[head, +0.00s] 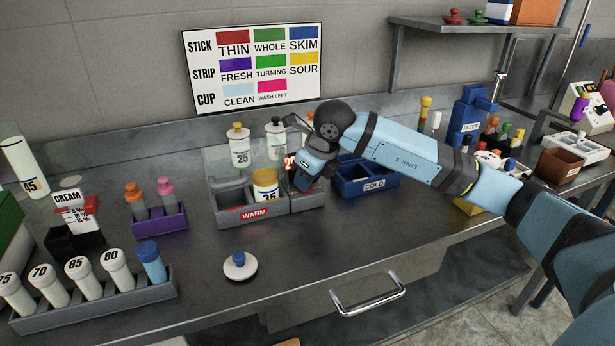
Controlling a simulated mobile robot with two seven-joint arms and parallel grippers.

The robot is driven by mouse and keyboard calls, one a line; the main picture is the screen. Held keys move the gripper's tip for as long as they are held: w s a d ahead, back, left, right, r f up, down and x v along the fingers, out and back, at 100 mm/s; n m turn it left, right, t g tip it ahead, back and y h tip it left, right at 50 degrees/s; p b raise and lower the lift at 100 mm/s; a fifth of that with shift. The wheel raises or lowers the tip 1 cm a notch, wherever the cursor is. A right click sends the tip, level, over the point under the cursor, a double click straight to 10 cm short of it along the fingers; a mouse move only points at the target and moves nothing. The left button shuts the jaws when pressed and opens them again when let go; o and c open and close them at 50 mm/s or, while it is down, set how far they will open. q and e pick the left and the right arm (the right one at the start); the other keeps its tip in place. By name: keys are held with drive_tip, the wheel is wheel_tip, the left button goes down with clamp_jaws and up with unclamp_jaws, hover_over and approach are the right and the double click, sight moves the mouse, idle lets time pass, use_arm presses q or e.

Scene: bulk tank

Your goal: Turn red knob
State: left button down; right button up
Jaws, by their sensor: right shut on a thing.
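My right gripper (304,172) reaches in from the right and points down at the right end of the grey WARM bath (232,216). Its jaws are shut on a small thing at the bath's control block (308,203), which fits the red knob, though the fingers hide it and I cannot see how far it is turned. Small glowing orange-red marks (290,162) show just left of the gripper, too small to read. My left gripper is out of view.
The blue COLD tray (372,184) lies close on the right, below my arm. Bottles stand behind the bath, including one marked 25 (240,150). A blue-knobbed white disc (240,267) lies in front.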

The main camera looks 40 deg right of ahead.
idle(0.5)
drive_tip(key=o, duration=0.6)
drive_tip(key=shift+o, duration=0.2)
drive_tip(key=p+v, duration=0.2)
drive_tip(key=v, duration=1.2)
